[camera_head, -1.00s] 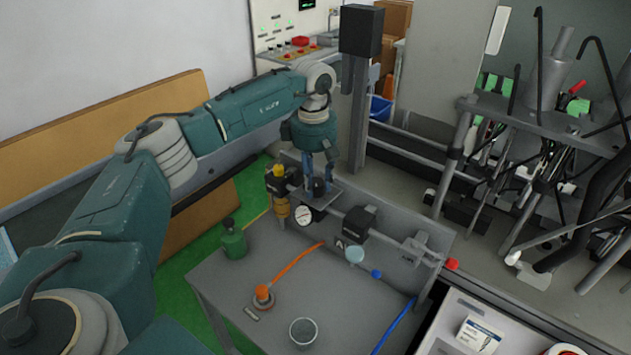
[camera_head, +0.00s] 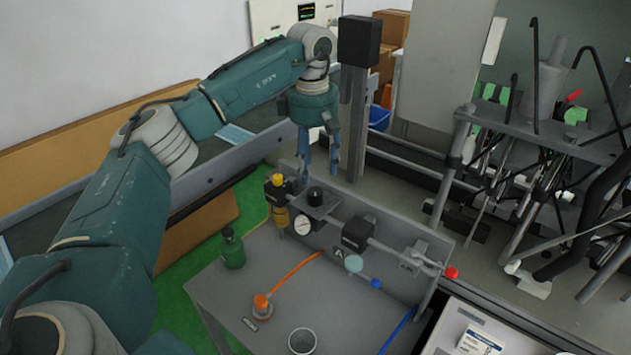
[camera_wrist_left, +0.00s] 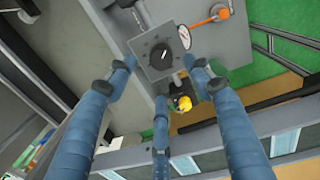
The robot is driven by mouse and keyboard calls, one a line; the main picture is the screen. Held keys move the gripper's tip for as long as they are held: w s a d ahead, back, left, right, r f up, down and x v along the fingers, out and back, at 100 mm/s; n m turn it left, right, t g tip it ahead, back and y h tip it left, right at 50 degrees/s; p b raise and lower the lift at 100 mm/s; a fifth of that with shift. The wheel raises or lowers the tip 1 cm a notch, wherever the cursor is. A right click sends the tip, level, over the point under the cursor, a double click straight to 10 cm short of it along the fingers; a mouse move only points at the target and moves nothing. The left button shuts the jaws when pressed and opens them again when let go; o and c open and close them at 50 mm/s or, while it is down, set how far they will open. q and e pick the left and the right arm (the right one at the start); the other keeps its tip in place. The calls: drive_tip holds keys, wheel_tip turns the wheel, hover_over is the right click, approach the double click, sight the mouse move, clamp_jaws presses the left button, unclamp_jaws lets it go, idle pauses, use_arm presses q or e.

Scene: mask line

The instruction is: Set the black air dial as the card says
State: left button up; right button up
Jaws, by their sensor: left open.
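The black air dial (camera_head: 315,195) stands on a grey plate at the back of the grey bench, above a round white gauge (camera_head: 303,224). In the left wrist view the dial (camera_wrist_left: 160,58) is seen from above, with a pale mark on its top. My left gripper (camera_head: 320,170) is above the dial, with its blue fingers open and apart from it. The fingers also show spread in the left wrist view (camera_wrist_left: 160,85). No readable card shows in these views. My right gripper is not in view.
A yellow-topped valve (camera_head: 278,182) stands left of the dial. A black block (camera_head: 356,233) on the pipe and a red knob (camera_head: 451,272) are to its right.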

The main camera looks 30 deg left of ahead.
use_arm(q)
drive_tip(key=shift+s+r, duration=0.1)
drive_tip(key=shift+r, duration=1.7)
